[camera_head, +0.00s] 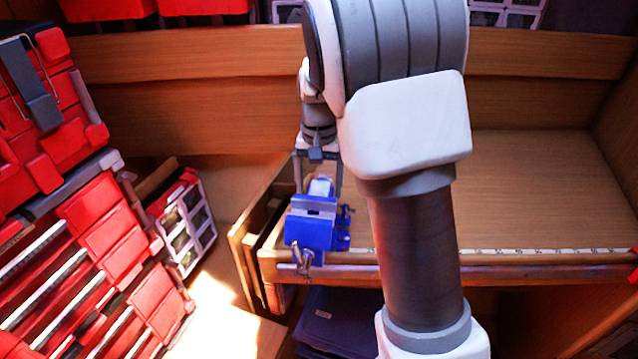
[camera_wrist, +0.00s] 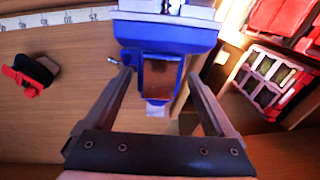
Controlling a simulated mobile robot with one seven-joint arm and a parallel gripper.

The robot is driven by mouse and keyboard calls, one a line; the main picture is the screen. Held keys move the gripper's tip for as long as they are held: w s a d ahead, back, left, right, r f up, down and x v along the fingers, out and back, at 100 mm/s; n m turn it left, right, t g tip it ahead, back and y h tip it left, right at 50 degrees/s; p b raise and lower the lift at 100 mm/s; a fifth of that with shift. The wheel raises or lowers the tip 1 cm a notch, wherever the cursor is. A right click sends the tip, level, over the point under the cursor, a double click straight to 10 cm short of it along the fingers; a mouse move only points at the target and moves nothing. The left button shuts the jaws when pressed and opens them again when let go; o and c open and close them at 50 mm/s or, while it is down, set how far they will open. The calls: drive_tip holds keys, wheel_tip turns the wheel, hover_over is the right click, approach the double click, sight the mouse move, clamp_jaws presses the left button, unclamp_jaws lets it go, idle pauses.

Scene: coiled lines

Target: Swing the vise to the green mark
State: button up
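The blue vise (camera_head: 312,228) stands at the left front corner of the wooden workbench, its handle hanging at the front edge. It also shows at the top middle of the wrist view (camera_wrist: 165,38), with a brown patch on its rear part. My gripper (camera_head: 320,175) comes down from above behind the vise. In the wrist view, its fingers (camera_wrist: 159,76) are spread on either side of the vise's narrow rear part, with small gaps showing. I see no grip on it. I cannot make out a green mark in either view.
A measuring strip (camera_head: 545,251) runs along the bench's front edge. A red and black object (camera_wrist: 32,76) lies on the bench. Red tool drawers (camera_head: 100,235) and an organiser (camera_head: 185,225) stand at left. The benchtop (camera_head: 545,190) at right is mostly clear.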

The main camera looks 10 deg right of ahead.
clamp_jaws()
drive_tip(key=shift+a+n, duration=0.1)
drive_tip(key=shift+n, duration=0.2)
idle(0.3)
drive_tip(key=n, duration=0.1)
drive_tip(key=a+n, duration=0.1)
drive_tip(key=n, duration=0.1)
drive_tip(key=shift+w+b, duration=0.15)
drive_tip(key=shift+b, duration=0.25)
drive_tip(key=shift+a+n, duration=0.25)
drive_tip(key=shift+n, duration=0.45)
drive_tip(key=shift+a+n, duration=0.2)
drive_tip(key=shift+n, duration=0.5)
drive_tip(key=shift+o, duration=0.4)
unclamp_jaws()
